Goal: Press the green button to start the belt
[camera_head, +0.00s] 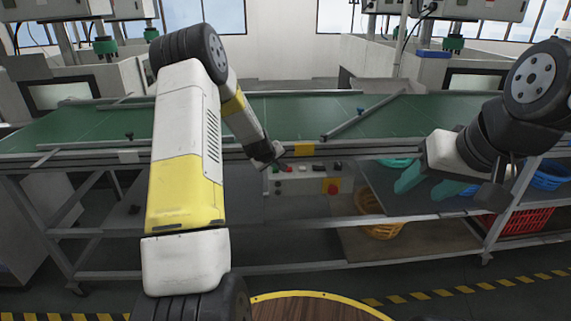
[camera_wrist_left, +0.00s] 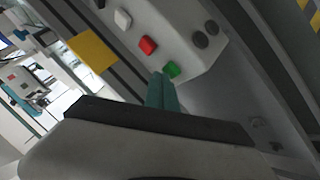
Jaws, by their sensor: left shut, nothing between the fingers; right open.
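The green button (camera_wrist_left: 172,69) sits on a light grey control box (camera_wrist_left: 190,48) beside a red button (camera_wrist_left: 148,45) and a white button (camera_wrist_left: 122,19). My left gripper (camera_wrist_left: 160,77) is shut and empty, its teal fingertips right at the green button's edge; I cannot tell whether they touch it. In the head view the control box (camera_head: 310,186) hangs under the belt's front rail, with the left gripper (camera_head: 268,163) at its upper left; the green button is not distinguishable there. My right gripper (camera_head: 424,182) is open and empty, right of the box.
The green belt (camera_head: 300,113) runs across behind the rail, with a slanted guide bar (camera_head: 363,115) over it. A yellow basket (camera_head: 380,222) and a red crate (camera_head: 520,221) are on the shelves below.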

